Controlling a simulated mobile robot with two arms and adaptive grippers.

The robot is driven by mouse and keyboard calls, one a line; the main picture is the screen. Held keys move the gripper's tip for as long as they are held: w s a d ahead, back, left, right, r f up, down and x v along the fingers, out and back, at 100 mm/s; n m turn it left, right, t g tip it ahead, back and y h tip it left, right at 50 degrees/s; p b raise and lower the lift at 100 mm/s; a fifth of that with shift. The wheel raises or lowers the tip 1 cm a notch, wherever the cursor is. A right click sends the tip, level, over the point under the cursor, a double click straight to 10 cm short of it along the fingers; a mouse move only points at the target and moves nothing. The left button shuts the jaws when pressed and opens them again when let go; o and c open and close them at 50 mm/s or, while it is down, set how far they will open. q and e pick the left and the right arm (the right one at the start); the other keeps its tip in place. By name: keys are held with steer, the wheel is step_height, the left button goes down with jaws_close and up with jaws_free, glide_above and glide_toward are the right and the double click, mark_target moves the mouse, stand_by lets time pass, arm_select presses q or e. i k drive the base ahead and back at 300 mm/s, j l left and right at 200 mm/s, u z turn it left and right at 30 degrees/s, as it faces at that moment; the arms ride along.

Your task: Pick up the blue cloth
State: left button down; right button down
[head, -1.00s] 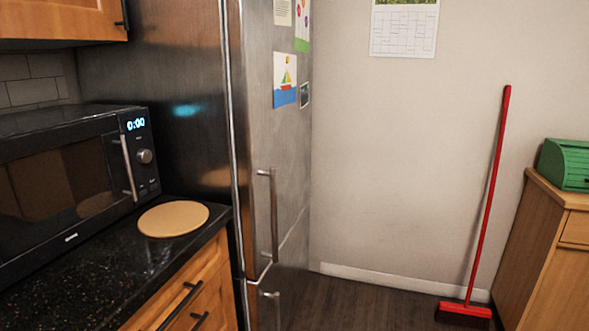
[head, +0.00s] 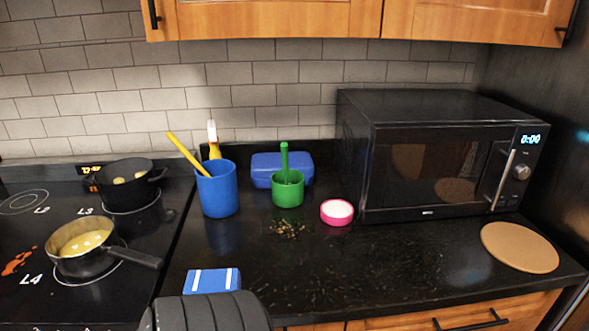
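A blue cloth (head: 211,280) with two white stripes lies flat on the black counter near its front edge, left of centre in the head view. Its lower edge is partly covered by a dark ribbed rounded part at the bottom of the picture, which looks like mine. I cannot tell whether that part touches the cloth. No fingertips of my left or right gripper show.
A blue cup (head: 217,190), green mortar (head: 287,190), pink-rimmed dish (head: 337,212) and crumbs (head: 288,229) are behind the cloth. A saucepan (head: 84,262) on the hob points its handle towards it. A microwave (head: 440,155) stands right. The counter right of the cloth is mostly clear.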

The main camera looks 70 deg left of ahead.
mark_target(207, 281)
steer(key=u, duration=2.65)
